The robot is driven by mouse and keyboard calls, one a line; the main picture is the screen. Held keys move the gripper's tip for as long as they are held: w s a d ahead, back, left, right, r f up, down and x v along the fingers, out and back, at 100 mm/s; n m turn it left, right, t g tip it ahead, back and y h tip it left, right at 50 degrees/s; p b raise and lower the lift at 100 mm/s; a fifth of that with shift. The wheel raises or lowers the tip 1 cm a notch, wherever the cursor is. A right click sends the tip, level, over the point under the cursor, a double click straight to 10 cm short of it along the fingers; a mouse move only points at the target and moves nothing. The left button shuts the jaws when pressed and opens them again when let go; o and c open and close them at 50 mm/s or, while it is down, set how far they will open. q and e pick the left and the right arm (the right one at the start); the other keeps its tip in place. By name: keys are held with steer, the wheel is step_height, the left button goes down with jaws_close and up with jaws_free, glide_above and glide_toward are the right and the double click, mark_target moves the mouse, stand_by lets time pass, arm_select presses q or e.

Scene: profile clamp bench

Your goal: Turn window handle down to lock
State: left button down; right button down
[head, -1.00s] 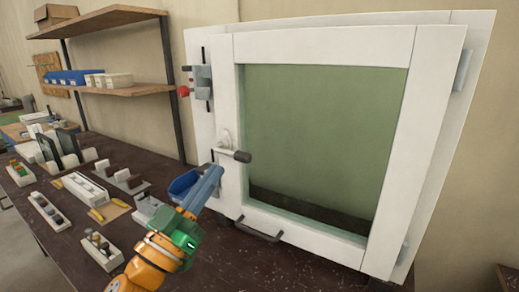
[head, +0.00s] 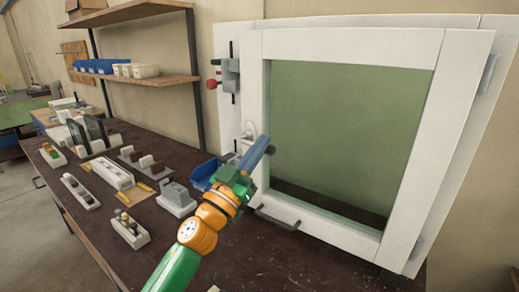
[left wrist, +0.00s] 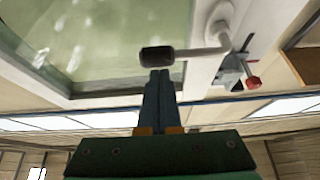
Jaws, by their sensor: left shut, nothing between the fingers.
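The window (head: 350,45) has a white frame and a greenish pane. Its handle (head: 247,133) is on the left side of the frame; the fingers hide its grip in the head view. In the left wrist view the handle (left wrist: 213,44) has a white lever and a dark grip (left wrist: 158,56) sticking out sideways, roughly level. My left gripper (head: 267,143) is shut and empty, its blue fingers in front of the handle. In the left wrist view its fingertips (left wrist: 160,73) are right at the grip's lower edge in the picture; I cannot tell if they touch. My right gripper is out of view.
A grey clamp with a red knob (head: 212,83) is on the frame above the handle. A dark pull bar (head: 278,219) lies below the window. A blue bin (head: 205,172) and several small fixtures stand on the dark bench (head: 330,265) to the left. The bench's front right is clear.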

arm_select(q)
steer(key=shift+w+d, duration=0.1)
steer(key=shift+w, duration=0.05)
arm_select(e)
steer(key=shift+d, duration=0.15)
arm_select(q)
steer(key=shift+f, duration=0.1)
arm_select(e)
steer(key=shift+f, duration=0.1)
arm_select(q)
steer(key=shift+f+m+g+h, duration=0.2)
steer(key=shift+m+g+h, duration=0.1)
steer(key=shift+m, duration=0.4)
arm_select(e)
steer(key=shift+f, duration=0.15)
